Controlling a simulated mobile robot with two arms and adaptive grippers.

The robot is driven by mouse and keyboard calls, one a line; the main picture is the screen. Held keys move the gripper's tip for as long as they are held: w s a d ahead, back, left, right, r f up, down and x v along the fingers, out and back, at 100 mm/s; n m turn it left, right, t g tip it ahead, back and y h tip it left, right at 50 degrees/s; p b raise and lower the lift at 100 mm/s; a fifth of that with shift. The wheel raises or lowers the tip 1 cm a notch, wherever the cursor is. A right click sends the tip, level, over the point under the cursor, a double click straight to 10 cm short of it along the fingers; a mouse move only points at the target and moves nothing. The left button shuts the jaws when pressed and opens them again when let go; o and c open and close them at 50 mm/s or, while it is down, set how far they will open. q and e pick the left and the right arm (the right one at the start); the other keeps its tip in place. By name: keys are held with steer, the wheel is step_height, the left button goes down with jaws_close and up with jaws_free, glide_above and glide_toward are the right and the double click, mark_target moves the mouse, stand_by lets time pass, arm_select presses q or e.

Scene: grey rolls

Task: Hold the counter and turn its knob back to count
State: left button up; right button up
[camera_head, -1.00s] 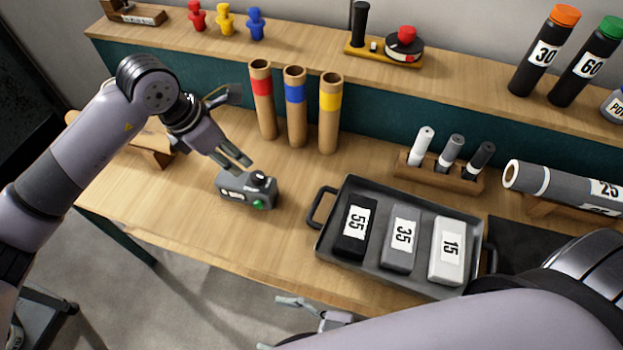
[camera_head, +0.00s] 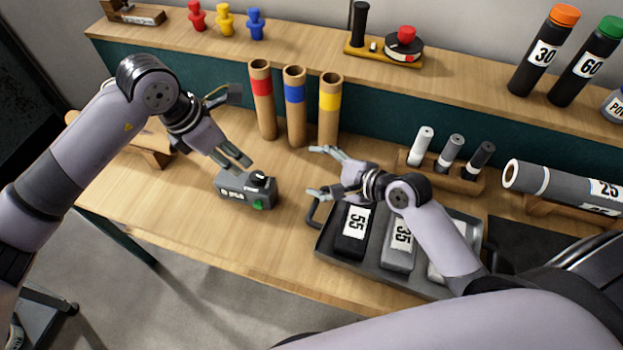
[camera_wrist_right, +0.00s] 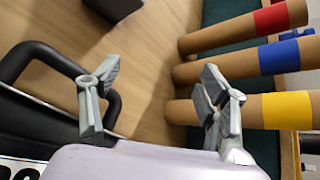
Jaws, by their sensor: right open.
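The counter (camera_head: 246,189) is a small grey box with a black knob (camera_head: 258,177) on top and a green button (camera_head: 259,205) on its front. It stands on the table left of the tray. My left gripper (camera_head: 236,159) is just behind the counter, with its fingers apart and pointing down towards it; I see nothing between them. My right gripper (camera_head: 322,171) is open and empty, right of the counter and above the tray's left side. Its spread fingers also show in the right wrist view (camera_wrist_right: 160,85).
The dark tray (camera_head: 322,245) with labelled blocks lies under my right arm. Several tubes with red, blue and yellow bands (camera_head: 295,110) stand behind the counter. The table in front of the counter is clear.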

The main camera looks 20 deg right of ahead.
steer(key=s+a+r+m+g+y, duration=0.2)
steer(key=s+a+m+y, duration=0.1)
steer(key=m+y, duration=0.1)
glide_toward(245, 183)
steer(key=shift+m+g, duration=0.3)
steer(key=shift+m, duration=0.1)
steer(key=x, duration=1)
steer(key=shift+w+f, duration=0.4)
steer(key=shift+w, duration=0.15)
steer(key=shift+c, duration=0.4)
steer(key=c, duration=1.4)
